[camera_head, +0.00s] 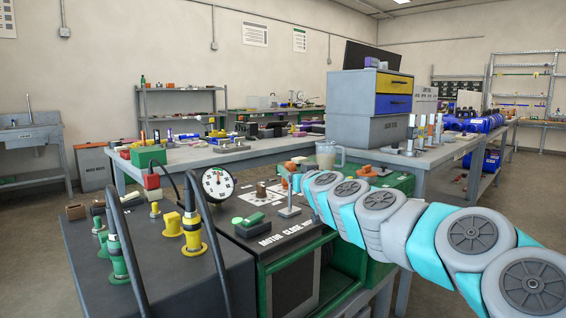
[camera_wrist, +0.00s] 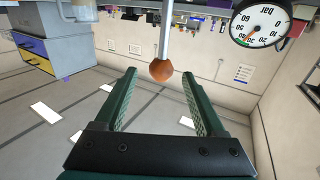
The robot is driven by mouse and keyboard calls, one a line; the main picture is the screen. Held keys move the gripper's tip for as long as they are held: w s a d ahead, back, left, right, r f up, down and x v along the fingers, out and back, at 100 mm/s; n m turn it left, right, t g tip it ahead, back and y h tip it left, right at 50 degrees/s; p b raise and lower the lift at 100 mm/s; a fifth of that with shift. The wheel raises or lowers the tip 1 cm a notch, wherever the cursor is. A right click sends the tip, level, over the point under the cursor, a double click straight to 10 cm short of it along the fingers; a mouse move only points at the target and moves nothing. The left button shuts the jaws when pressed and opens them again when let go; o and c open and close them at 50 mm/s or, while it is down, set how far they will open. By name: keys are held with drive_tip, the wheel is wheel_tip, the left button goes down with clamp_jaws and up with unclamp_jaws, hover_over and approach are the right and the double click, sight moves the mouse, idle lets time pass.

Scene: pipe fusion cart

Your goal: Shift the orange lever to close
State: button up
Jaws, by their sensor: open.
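The orange lever shows in the wrist view as a round orange knob (camera_wrist: 161,70) on a thin grey shaft. In the head view its knob (camera_head: 290,166) tops an upright shaft on the dark cart, just left of my arm's end. My gripper (camera_wrist: 159,76) is open, with one green finger on each side of the knob in the picture. Gaps show on both sides, and the jaws hold nothing. I cannot tell how deep the knob sits between the fingertips. In the head view my gripper is hard to make out at the arm's end.
A round pressure gauge (camera_head: 217,185) stands left of the lever on the cart (camera_head: 150,262). Yellow valves (camera_head: 192,235), green valves (camera_head: 117,258) and curved black hoses are further left. A green-handled switch (camera_head: 249,222) lies in front. A workbench with a glass mug (camera_head: 327,155) stands behind.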

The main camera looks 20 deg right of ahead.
sight(286, 164)
drive_tip(key=shift+w+d+p, duration=0.2)
drive_tip(key=shift+w+p, duration=0.05)
drive_tip(key=shift+w, duration=1.55)
drive_tip(key=shift+w+d+p, duration=0.15)
drive_tip(key=shift+w+p, duration=0.1)
drive_tip(key=shift+w, duration=1.5)
drive_tip(key=shift+c, duration=0.2)
clamp_jaws()
drive_tip(key=shift+f, duration=0.1)
